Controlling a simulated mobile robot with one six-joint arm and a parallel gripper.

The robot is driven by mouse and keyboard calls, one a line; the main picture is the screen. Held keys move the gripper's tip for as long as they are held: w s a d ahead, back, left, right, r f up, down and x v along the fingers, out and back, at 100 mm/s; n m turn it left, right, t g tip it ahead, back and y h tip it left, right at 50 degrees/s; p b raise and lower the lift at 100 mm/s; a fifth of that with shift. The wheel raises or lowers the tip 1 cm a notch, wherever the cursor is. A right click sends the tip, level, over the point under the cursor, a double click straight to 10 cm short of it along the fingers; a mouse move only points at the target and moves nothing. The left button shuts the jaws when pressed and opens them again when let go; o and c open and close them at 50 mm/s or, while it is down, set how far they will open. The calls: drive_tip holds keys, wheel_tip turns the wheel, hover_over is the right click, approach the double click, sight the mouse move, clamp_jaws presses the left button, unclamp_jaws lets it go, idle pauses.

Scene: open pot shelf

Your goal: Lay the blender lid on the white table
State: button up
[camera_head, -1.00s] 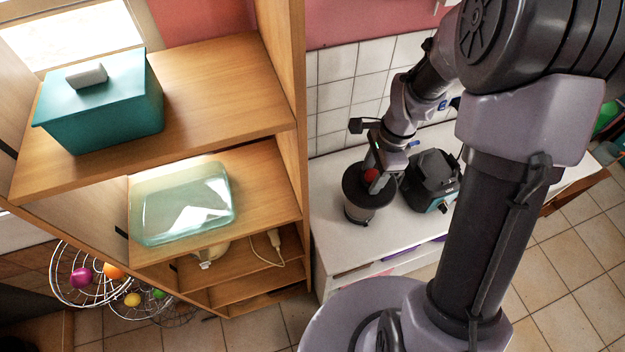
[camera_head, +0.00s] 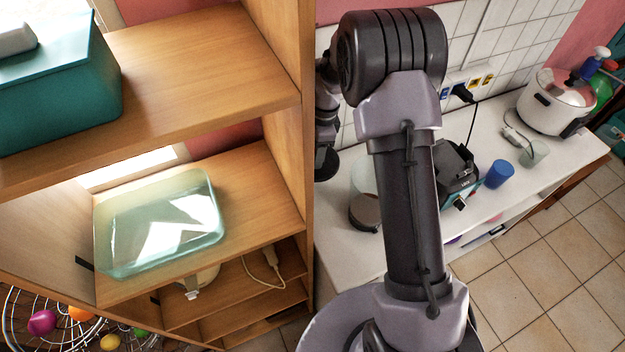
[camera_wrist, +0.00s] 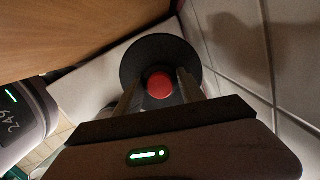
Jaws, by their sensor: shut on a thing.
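The blender lid (camera_wrist: 137,61) is a dark round disc with a red knob (camera_wrist: 160,86) in the wrist view. My gripper (camera_wrist: 159,90) is shut on this knob, one finger at each side. In the head view the lid (camera_head: 326,163) shows as a dark disc beside the wooden shelf's upright, held above the counter; my gripper's fingers are hard to make out there. The blender jar (camera_head: 365,212) stands open below it, partly behind my arm. The white table (camera_head: 535,180) runs along the tiled wall.
The wooden shelf (camera_head: 275,75) rises close at left.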

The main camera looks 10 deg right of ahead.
wheel_tip(320, 180, down, 8)
drive_tip(key=shift+s+r+b, duration=0.1)
drive_tip(key=shift+b, duration=0.45)
drive_tip(key=shift+f, duration=0.2)
drive_tip(key=o, duration=1.4)
drive_tip(key=shift+r, duration=0.1)
drive_tip(key=r, duration=0.4)
drive_tip(key=d+r+p, duration=0.1)
drive_tip(key=r, duration=0.3)
drive_tip(key=r+p, duration=0.1)
drive_tip(key=r, duration=0.3)
drive_tip(key=shift+d+r, duration=0.1)
drive_tip(key=shift+d, duration=0.2)
